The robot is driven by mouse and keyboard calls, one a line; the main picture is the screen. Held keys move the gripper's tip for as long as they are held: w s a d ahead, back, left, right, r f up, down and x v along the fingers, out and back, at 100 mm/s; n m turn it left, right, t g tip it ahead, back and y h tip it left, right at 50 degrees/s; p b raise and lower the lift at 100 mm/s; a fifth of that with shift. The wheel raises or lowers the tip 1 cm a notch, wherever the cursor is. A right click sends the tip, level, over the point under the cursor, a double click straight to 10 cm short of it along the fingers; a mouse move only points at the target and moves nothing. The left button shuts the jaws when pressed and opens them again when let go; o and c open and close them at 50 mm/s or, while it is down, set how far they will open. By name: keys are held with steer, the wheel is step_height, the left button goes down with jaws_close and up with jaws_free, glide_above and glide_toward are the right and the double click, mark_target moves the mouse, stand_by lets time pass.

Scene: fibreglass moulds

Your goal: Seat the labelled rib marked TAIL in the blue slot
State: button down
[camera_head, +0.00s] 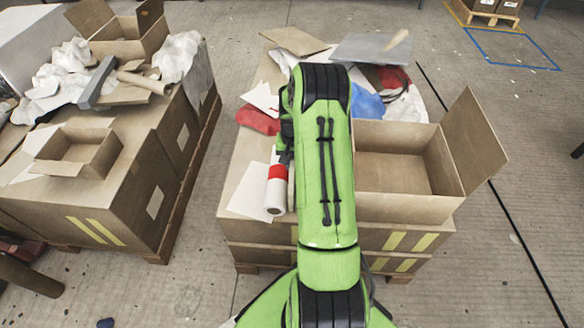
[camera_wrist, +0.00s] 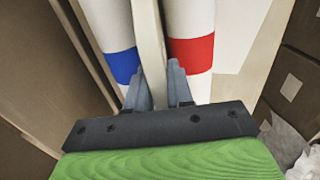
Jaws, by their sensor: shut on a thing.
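A pale cream rib (camera_wrist: 149,42) stands on edge between the jaws of my gripper (camera_wrist: 157,74) in the wrist view. The gripper is shut on it. No TAIL label is readable on the part that shows. A white tube with a blue band (camera_wrist: 122,65) is left of the rib. A white tube with a red band (camera_wrist: 190,55) is close on its right. I cannot tell whether the rib touches either tube or is in a slot.
An open carton (camera_head: 398,208) stands right of my arm on the stacked boxes. Red material (camera_head: 257,119), blue material (camera_head: 367,103) and a grey sheet (camera_head: 370,48) lie behind. A cluttered second stack (camera_head: 140,190) is at left, with a floor gap between the stacks.

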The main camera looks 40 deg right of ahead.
steer(key=shift+f, duration=0.55)
steer(key=shift+r, duration=0.15)
steer(key=c, duration=1)
jaws_free()
